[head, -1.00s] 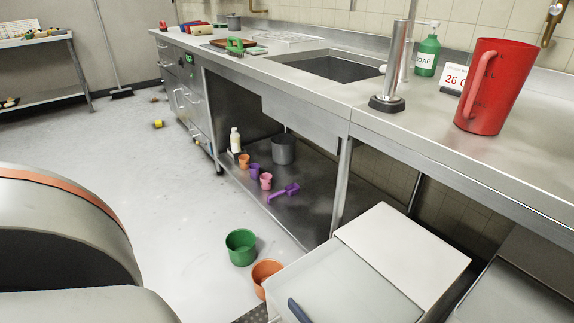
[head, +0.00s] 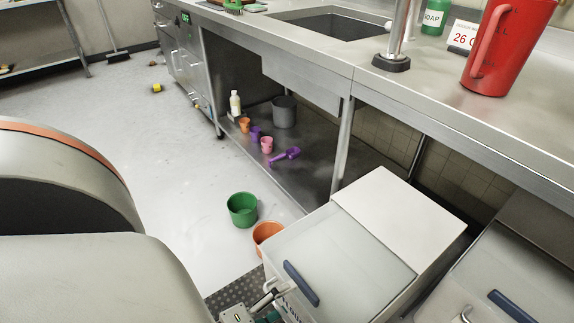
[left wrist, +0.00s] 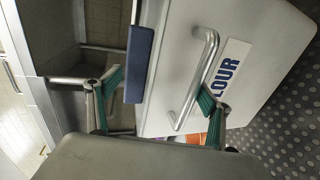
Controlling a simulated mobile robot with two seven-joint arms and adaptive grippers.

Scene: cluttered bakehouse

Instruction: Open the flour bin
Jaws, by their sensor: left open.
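The flour bin (head: 440,262) is a white box at the lower middle of the head view. Its sloping, pale see-through lid (head: 345,255) looks shut, with a blue grip (head: 301,283) along its front edge. In the left wrist view the bin's front shows a FLOUR label (left wrist: 228,75), a metal bar handle (left wrist: 196,80) and the blue grip (left wrist: 140,64). My left gripper (head: 266,306) is open and empty at the bin's front. In the left wrist view its green-padded fingers (left wrist: 160,96) are spread in front of the bin. My right gripper is not in view.
A second bin (head: 490,260) with a blue grip stands to the right. A green pot (head: 242,209) and an orange pot (head: 266,232) are on the floor beside the flour bin. The steel counter (head: 440,105) overhangs behind.

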